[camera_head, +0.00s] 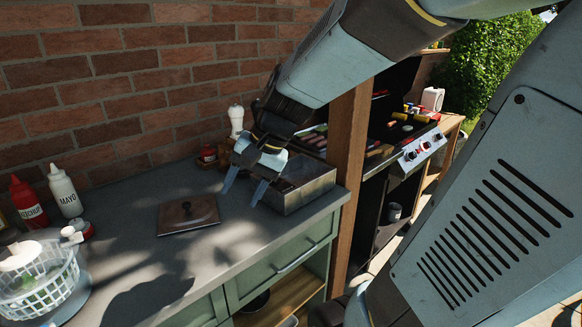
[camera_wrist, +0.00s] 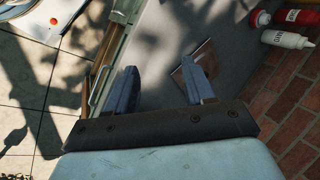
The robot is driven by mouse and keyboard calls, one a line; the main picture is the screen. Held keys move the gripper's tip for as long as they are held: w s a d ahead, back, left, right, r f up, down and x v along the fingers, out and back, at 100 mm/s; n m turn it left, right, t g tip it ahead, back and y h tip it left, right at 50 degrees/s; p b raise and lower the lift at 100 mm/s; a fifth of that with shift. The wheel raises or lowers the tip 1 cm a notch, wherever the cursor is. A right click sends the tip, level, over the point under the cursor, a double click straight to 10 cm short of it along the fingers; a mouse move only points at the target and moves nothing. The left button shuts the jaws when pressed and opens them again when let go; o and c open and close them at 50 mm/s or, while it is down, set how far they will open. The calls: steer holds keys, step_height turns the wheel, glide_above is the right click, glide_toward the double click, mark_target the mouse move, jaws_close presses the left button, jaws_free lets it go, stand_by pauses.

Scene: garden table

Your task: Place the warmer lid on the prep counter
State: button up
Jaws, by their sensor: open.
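The warmer lid (camera_head: 188,215) is a flat dark brown-grey square plate with a small knob on top. It lies flat on the grey prep counter (camera_head: 130,250), left of the metal warmer box (camera_head: 305,190). In the wrist view part of the lid (camera_wrist: 204,54) shows behind one finger, which hides some of it. My gripper (camera_head: 244,190) is open, fingers pointing down, above the counter between the lid and the warmer box. In the wrist view the gap between my fingers (camera_wrist: 165,88) is empty, with bare counter behind it. The lid is apart from my fingers in the head view.
A ketchup bottle (camera_head: 28,202), a mayo bottle (camera_head: 65,191) and a white basket (camera_head: 42,280) stand at the counter's left. A pepper mill (camera_head: 236,120) and a small red jar (camera_head: 208,154) are by the brick wall. A wooden post (camera_head: 349,140) and a grill (camera_head: 405,150) stand right. The counter's front is clear.

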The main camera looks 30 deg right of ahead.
steer(key=s+d+r+n+t+h, duration=0.3)
steer(key=s+d+r+n+h, duration=0.1)
steer(key=s+d+r+n, duration=0.2)
steer(key=shift+s+d+h, duration=0.4)
steer(key=shift+d, duration=0.2)
